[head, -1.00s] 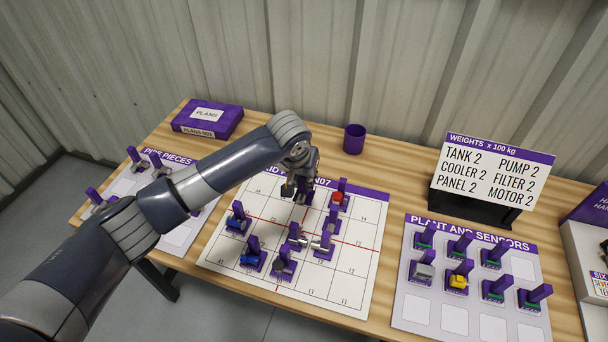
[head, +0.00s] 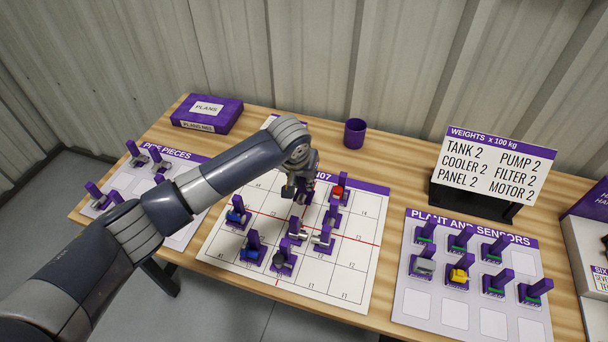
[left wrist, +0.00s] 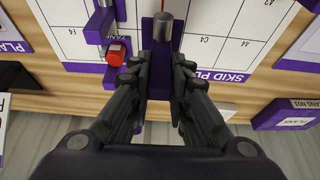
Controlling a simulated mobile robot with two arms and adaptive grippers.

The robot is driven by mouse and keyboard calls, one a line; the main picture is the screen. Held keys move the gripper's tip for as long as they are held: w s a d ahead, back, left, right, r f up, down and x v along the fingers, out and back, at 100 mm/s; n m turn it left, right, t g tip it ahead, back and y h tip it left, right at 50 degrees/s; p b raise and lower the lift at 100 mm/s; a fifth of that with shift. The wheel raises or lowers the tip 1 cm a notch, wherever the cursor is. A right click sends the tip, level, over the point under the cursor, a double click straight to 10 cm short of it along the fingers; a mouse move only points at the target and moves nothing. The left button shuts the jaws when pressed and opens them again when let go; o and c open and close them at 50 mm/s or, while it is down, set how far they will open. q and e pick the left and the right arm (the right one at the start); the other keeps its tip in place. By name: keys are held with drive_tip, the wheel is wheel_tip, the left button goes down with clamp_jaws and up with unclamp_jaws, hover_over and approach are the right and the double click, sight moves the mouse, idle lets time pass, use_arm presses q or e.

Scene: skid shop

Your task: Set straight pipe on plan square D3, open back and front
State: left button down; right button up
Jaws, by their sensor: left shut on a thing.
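My left gripper (head: 304,195) is above the back middle of the white plan sheet (head: 225,247). In the left wrist view its fingers (left wrist: 163,90) are shut on a purple upright piece with a grey cylinder at its end, which looks like the straight pipe (left wrist: 163,30). In the head view the gripper mostly hides this piece. Whether it touches the sheet I cannot tell. A piece with a red part (head: 338,190) stands close to the right of the gripper. The label of square D3 is not readable. My right gripper is not in view.
Other purple-handled pieces stand on the plan: two blue ones (head: 237,216) (head: 252,251), a dark round one (head: 283,259), and grey pipe pieces (head: 296,233) (head: 323,239). A purple cup (head: 354,133) stands behind. The plan's front right squares are clear.

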sight(303, 190)
use_arm(q)
drive_tip(key=shift+f+b, duration=0.5)
drive_tip(key=shift+f, duration=0.9)
drive_tip(key=shift+f, duration=0.15)
drive_tip(key=shift+f, duration=0.15)
drive_tip(key=shift+f+b, duration=0.5)
drive_tip(key=shift+f, duration=0.95)
drive_tip(key=shift+p, duration=0.45)
